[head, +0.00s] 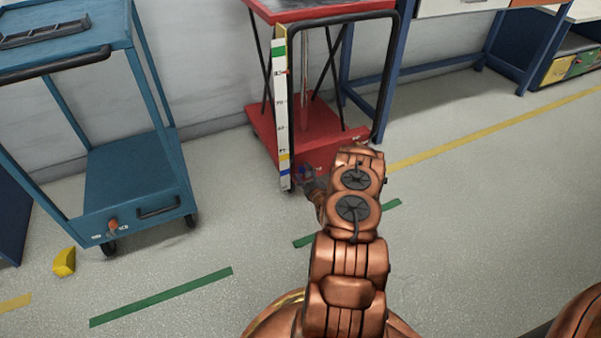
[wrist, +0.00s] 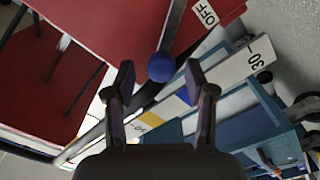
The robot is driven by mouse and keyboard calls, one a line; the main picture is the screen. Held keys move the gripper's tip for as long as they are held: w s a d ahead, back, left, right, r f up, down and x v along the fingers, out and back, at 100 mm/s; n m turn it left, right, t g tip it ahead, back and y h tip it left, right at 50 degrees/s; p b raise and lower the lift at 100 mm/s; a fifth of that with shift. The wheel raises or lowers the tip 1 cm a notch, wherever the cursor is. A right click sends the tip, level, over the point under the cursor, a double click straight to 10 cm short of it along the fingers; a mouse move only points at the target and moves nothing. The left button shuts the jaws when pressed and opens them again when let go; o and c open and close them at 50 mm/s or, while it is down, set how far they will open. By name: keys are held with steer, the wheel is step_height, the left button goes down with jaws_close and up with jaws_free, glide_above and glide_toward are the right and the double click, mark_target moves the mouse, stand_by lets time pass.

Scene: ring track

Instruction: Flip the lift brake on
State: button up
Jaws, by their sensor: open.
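The red lift (head: 335,150) stands against the wall, with its red base low near the floor. In the wrist view, a brake lever with a blue ball knob (wrist: 161,67) hangs in front of the red panel (wrist: 110,20). A white label reading OFF (wrist: 205,12) is beside the lever's shaft (wrist: 174,25). My gripper (wrist: 160,75) is open, its fingertips on either side of the knob, with a gap showing on both sides. In the head view, my arm reaches to the lift's lower left corner, and my gripper (head: 312,185) is small and partly hidden there.
A white scale post (head: 281,115) with coloured bands stands at the lift's left edge, close to my gripper. A blue cart (head: 130,170) stands to the left, with a yellow wedge (head: 65,262) on the floor. The floor right of my arm is clear.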

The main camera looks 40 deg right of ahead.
steer(key=shift+x, duration=1.05)
jaws_close()
